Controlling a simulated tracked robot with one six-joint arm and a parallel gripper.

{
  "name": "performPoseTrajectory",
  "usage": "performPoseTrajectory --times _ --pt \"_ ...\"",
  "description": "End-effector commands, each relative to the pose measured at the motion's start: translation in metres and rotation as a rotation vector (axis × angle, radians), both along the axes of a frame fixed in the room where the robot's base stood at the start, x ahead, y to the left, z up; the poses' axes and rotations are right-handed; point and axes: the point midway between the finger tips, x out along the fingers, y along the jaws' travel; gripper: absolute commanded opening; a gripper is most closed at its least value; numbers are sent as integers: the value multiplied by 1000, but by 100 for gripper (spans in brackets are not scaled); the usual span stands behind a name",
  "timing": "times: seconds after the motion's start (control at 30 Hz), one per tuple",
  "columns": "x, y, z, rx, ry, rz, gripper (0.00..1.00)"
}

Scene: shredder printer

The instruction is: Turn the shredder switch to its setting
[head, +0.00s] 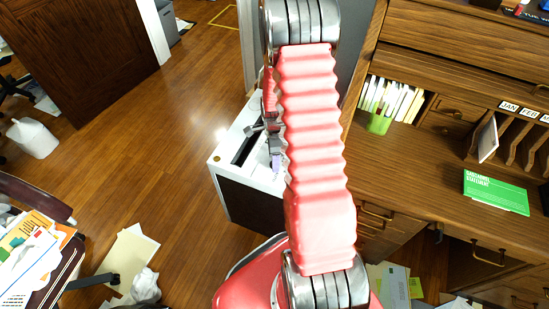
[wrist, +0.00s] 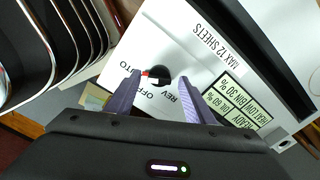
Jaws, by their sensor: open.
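The shredder (head: 232,160) is a white-topped, dark-sided box left of the desk in the head view; my arm hides part of it. In the wrist view, its white top panel (wrist: 190,42) carries the switch (wrist: 160,76), a round black knob with a red mark on its left side. Lettering including OFF and REV is printed beside it. I cannot tell exactly which label the mark points to. My gripper (wrist: 159,88) is open, with one purple finger on each side of the knob and visible gaps between. My gripper (head: 274,148) also shows over the shredder top in the head view.
A dark paper slot (wrist: 265,55) and a label reading MAX 12 SHEETS lie right of the switch. Open wood floor (head: 175,140) lies left, with scattered papers.

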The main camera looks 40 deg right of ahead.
Motion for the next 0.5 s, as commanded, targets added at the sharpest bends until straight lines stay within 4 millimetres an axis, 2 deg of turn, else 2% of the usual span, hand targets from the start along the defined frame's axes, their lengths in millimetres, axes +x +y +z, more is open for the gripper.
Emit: performPoseTrajectory --times 0.27,0.5 --pt "0 0 6 -1 -1 0 48" --pt "0 0 29 -1 -2 0 48"
